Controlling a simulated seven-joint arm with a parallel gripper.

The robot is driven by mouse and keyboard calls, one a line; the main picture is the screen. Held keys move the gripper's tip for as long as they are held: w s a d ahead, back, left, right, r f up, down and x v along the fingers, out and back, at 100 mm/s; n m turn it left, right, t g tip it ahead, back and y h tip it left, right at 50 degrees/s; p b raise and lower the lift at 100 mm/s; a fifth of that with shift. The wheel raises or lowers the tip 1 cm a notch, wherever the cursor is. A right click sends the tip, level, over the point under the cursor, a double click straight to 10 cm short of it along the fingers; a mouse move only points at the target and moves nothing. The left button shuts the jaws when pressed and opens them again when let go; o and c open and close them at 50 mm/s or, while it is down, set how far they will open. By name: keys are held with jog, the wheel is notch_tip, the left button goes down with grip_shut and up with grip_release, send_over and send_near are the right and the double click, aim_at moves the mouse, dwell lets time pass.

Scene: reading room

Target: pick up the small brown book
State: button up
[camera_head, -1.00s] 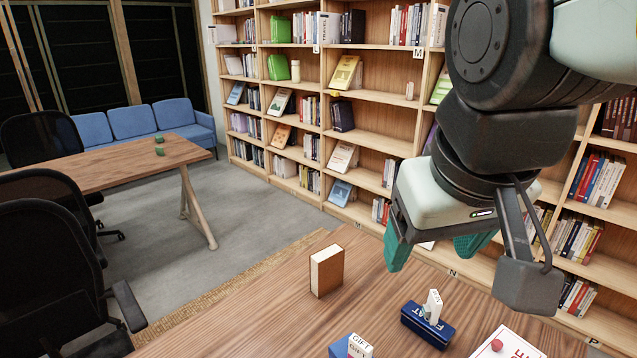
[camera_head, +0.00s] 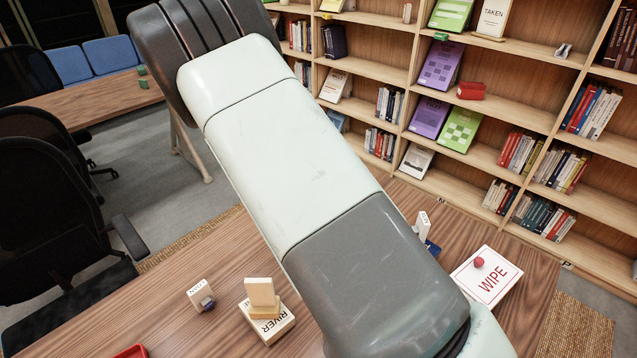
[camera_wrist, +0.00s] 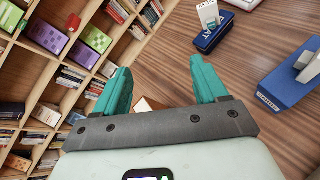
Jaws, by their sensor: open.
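The small brown book (camera_wrist: 146,104) shows only as a small brown and pale patch in the wrist view, between my fingers and just past the gripper's bar. Most of it is hidden there, and in the head view my arm covers its place on the table. My gripper (camera_wrist: 160,66) is open, its two teal fingers apart with nothing clasped between them. I cannot tell whether a finger touches the book. The gripper's fingers are hidden in the head view.
The wooden table (camera_head: 235,240) holds a white WIPE card (camera_head: 487,277), a book marked RIVER (camera_head: 268,323) with wooden pieces on it, and a small LOAN block (camera_head: 200,292). A blue box (camera_wrist: 212,35) and a blue device (camera_wrist: 285,88) lie right of my fingers. Bookshelves (camera_head: 480,90) stand behind.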

jog(key=w+a+f+n+t+h, duration=0.25)
jog(key=a+f+n+t, duration=0.6)
jog(key=f, duration=0.55)
jog(key=f+x, duration=0.1)
jog(key=x, duration=0.9)
jog(key=shift+w+r+g+y, duration=0.35)
jog(key=shift+w+r+g, duration=0.1)
jog(key=shift+w, duration=0.1)
jog(key=shift+a+n, duration=0.1)
jog(key=shift+n, duration=0.15)
grip_shut()
